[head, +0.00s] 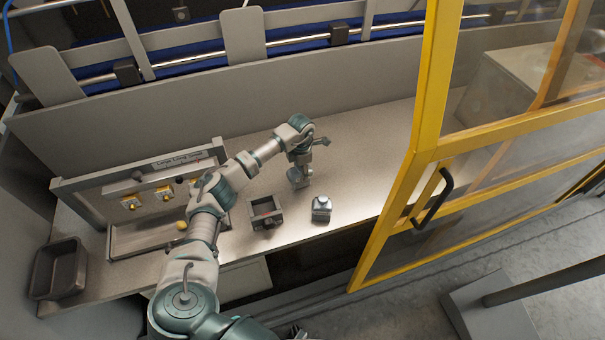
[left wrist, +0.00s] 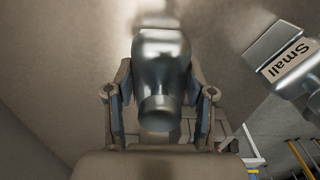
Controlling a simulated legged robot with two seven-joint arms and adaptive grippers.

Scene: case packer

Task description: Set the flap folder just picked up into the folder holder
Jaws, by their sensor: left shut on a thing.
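My left gripper (head: 299,163) is above the grey worktop, right of the middle of the bench. It is shut on a grey metal flap folder (head: 298,179), which hangs below it. In the left wrist view the folder (left wrist: 160,65) has a rounded metal body between the two fingers. A dark square open-topped box (head: 265,213) with a red mark stands at the bench's front edge, lower left of the gripper. It may be the folder holder; I cannot tell for sure. The held folder is apart from it. My right gripper is not in view.
A labelled panel (head: 150,190) with yellow parts and a black bin (head: 59,268) are at left. A yellow-framed door (head: 418,160) bounds the right.

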